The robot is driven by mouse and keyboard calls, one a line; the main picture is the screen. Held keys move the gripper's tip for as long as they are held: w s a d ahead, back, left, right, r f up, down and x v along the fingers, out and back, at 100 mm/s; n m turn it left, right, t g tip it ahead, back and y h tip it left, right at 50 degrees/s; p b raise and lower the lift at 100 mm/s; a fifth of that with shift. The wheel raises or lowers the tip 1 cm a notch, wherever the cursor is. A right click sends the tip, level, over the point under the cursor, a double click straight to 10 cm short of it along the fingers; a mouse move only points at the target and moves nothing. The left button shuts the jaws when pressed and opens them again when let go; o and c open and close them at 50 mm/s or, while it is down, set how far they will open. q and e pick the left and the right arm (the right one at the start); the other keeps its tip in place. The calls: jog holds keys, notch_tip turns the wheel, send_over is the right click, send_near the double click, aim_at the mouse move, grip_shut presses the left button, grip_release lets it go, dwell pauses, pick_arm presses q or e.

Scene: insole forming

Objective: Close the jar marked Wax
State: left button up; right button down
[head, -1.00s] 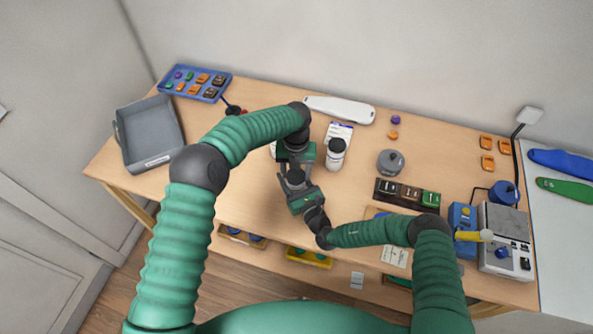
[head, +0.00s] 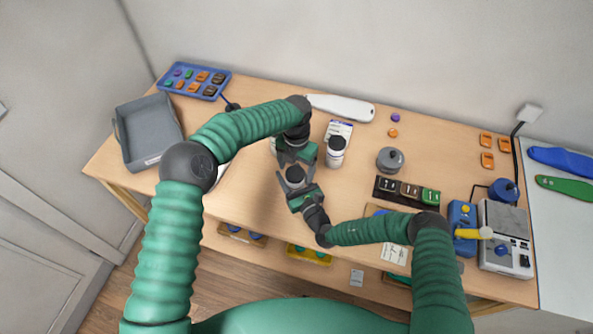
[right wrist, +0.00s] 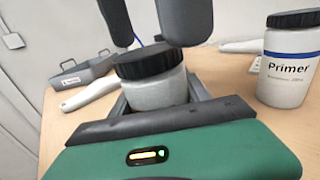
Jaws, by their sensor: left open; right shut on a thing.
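A pale jar (right wrist: 156,93) with a black ribbed lid (right wrist: 146,62) is in my right gripper (head: 296,184), whose grey fingers are on both sides of its body. The lid sits on the jar's mouth; I cannot tell how tight it is. No label shows on this jar. In the head view the jar's dark lid (head: 295,174) shows between the two grippers. My left gripper (head: 290,163) is open just above the lid; in the right wrist view its dark fingers (right wrist: 150,20) stand apart.
A white jar marked Primer (right wrist: 288,70), with a black lid, stands close by on the table; it is also in the head view (head: 335,155). A grey lidded pot (head: 390,161) and a row of dark and green blocks (head: 407,191) are to the right. A grey tray (head: 148,130) is far left.

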jog(key=shift+c, duration=2.2)
grip_release()
pick_arm(q)
notch_tip(320, 180, up, 10)
jog(key=shift+d, duration=0.1)
pick_arm(e)
jog(key=shift+d, duration=0.1)
jog(key=b+v, duration=0.1)
jog(key=v, duration=1.4)
jog(key=shift+s+d+f, duration=0.15)
jog(key=shift+d, duration=0.15)
jog(key=shift+s+d+b, duration=0.2)
jog(key=shift+s+b, duration=0.1)
jog(key=shift+s, duration=0.3)
pick_arm(q)
jog(key=shift+f, duration=0.8)
